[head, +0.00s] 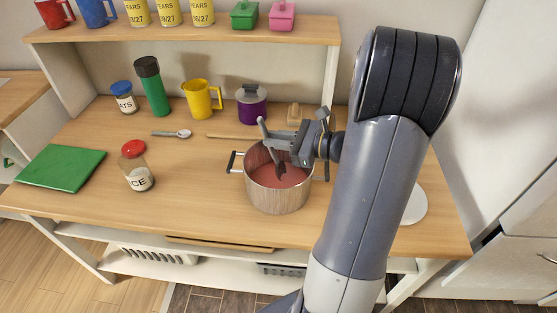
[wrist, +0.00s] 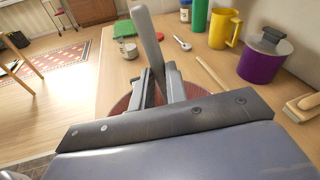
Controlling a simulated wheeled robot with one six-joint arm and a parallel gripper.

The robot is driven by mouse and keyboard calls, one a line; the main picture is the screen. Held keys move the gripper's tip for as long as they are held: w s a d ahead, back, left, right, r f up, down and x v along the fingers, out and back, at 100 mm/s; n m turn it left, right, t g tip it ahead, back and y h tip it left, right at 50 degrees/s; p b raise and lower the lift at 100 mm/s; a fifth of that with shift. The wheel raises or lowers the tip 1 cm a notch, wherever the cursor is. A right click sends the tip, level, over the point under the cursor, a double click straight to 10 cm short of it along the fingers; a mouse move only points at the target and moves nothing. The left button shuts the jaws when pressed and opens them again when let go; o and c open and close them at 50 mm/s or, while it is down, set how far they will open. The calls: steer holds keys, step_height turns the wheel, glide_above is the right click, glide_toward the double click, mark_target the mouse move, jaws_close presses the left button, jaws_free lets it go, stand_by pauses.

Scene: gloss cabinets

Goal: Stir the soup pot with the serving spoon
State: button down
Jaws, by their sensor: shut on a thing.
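The soup pot (head: 277,202) is a steel pot with dark side handles, standing on the wooden counter and holding reddish-brown soup (head: 290,179). The soup also shows partly in the wrist view (wrist: 122,104), mostly hidden behind my gripper. My gripper (head: 283,149) is over the pot, shut on the grey handle of the serving spoon (head: 262,128). In the wrist view the handle (wrist: 147,45) rises, tilted, above the jaws (wrist: 161,88). The spoon's lower part reaches down inside the pot; its end is hidden, so I cannot tell how deep it sits.
A wooden rod (head: 232,136), a purple lidded pot (head: 251,104) and a wooden-backed item (head: 294,113) lie behind the pot. A red-lidded jar (head: 136,166), small spoon (head: 171,133) and green board (head: 61,167) are left. A white plate (head: 415,206) is right, partly behind my arm.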

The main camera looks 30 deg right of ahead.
step_height(320, 180, up, 15)
steer(key=s+a+p, duration=0.1)
steer(key=s+p, duration=0.1)
steer(key=p, duration=1.1)
steer(key=shift+s+a, duration=0.15)
steer(key=shift+a, duration=0.1)
steer(key=shift+f, duration=0.1)
stand_by(0.7)
